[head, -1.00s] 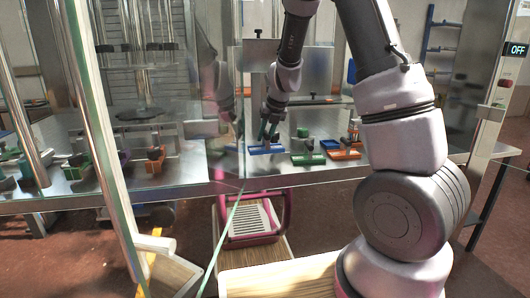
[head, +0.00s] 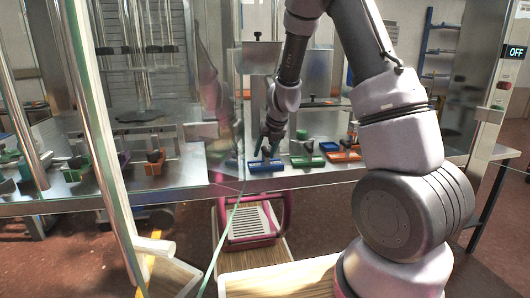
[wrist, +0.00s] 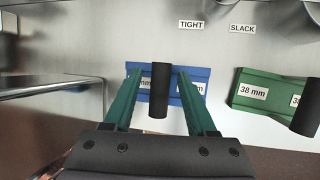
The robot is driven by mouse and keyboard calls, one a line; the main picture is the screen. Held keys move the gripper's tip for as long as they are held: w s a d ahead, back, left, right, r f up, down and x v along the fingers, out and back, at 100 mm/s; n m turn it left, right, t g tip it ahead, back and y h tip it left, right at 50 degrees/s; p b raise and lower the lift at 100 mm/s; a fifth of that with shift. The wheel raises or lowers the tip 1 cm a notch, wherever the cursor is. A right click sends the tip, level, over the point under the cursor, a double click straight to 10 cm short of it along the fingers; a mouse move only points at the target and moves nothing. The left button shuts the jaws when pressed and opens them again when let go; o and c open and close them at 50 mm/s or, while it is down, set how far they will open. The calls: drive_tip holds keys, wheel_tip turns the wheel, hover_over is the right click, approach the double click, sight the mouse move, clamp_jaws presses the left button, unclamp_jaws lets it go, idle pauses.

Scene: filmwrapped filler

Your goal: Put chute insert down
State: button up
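The blue chute insert (head: 265,166), with a black upright knob, appears to sit on the steel deck near its front edge. The wrist view shows the blue insert (wrist: 173,97) with a partly hidden "mm" label and its black knob (wrist: 160,90). My gripper (wrist: 158,76) has green fingers standing one on each side of the knob, with clear gaps to it. It is open. In the head view my gripper (head: 267,150) is low over the blue insert.
A green insert (head: 308,161) marked 38 mm and an orange one (head: 345,156) lie to the right. "TIGHT" (wrist: 191,25) and "SLACK" (wrist: 242,29) labels are on the deck behind. More inserts stand left, beyond a clear panel. A pink-framed crate (head: 250,222) is below.

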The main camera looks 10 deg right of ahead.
drive_tip(key=shift+s+r, duration=0.1)
drive_tip(key=shift+r, duration=0.4)
drive_tip(key=s+d+r+n+y, duration=0.1)
drive_tip(key=s+d+r+n, duration=0.1)
drive_tip(key=s+r+n, duration=0.55)
drive_tip(key=s+d+r+n, duration=0.15)
drive_tip(key=s+r, duration=0.25)
drive_tip(key=r, duration=0.6)
drive_tip(key=s+d+r+n+t, duration=0.1)
drive_tip(key=s+r+n, duration=0.3)
drive_tip(key=s+n, duration=0.5)
drive_tip(key=s+d+r+n+t+h, duration=0.1)
drive_tip(key=s+r+n, duration=0.3)
drive_tip(key=s+n, duration=0.6)
drive_tip(key=n, duration=0.4)
drive_tip(key=shift+r+t, duration=0.15)
drive_tip(key=shift+t, duration=0.15)
